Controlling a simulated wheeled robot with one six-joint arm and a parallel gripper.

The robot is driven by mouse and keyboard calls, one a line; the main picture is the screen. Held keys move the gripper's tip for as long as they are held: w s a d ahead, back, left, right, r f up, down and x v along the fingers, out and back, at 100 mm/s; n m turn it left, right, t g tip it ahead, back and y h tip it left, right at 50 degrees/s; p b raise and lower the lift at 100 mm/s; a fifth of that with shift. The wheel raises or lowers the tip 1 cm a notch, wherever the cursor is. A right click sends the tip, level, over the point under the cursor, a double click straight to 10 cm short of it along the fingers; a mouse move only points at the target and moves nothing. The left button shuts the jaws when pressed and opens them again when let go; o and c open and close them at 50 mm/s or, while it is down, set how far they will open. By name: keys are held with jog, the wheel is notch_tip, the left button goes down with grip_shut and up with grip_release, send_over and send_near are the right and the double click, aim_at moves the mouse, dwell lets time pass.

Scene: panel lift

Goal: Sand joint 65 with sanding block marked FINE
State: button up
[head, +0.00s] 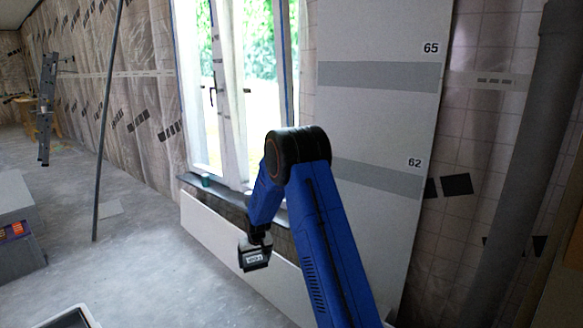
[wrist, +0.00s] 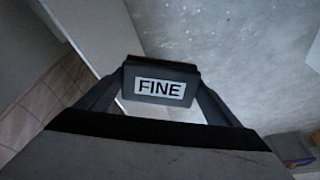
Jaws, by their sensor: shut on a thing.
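My gripper (wrist: 160,92) is shut on a dark grey sanding block (wrist: 135,72) with a white label reading FINE. In the head view the held block (head: 244,262) hangs below my wrist, left of my blue arm and well above the floor. Joint 65 (head: 380,76) is a grey horizontal band across the white wall panel at the upper right, with the number 65 above its right end. The block is apart from the panel, to its lower left. My arm hides part of the panel's lower left.
A second grey band (head: 378,177), numbered 62, crosses the panel lower down. A window (head: 240,100) is left of the panel. A white board (head: 225,243) leans under the sill. A thin pole (head: 106,125) stands at left. The grey floor (head: 140,265) between is mostly clear.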

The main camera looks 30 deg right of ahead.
jog(key=w+d+r+m+t+h, duration=0.25)
jog(key=w+d+r, duration=0.25)
jog(key=r, duration=0.7)
jog(key=w+d+r+m+t+h, duration=0.1)
jog(key=w+d+r+m+h, duration=0.3)
jog(key=r, duration=0.9)
jog(key=w+d+r+m+t+h, duration=0.15)
jog(key=w+d+r, duration=0.45)
jog(key=r, duration=0.6)
jog(key=s+d+r+m+g+h, duration=0.1)
jog(key=s+d+r+h, duration=0.15)
jog(key=r, duration=1.05)
jog(key=s+d+r+m+h, duration=0.2)
jog(key=d+r+h, duration=0.15)
jog(key=r, duration=0.85)
jog(key=s+d+r+m+g+h, duration=0.1)
jog(key=s+d+r+h, duration=0.2)
jog(key=r, duration=1)
jog(key=x, duration=0.6)
jog(key=shift+w+d+f+y, duration=0.25)
jog(key=shift+d+y, duration=0.1)
jog(key=shift+y, duration=0.05)
jog(key=shift+o, duration=0.8)
jog(key=shift+c, duration=1.6)
jog(key=shift+x, duration=0.85)
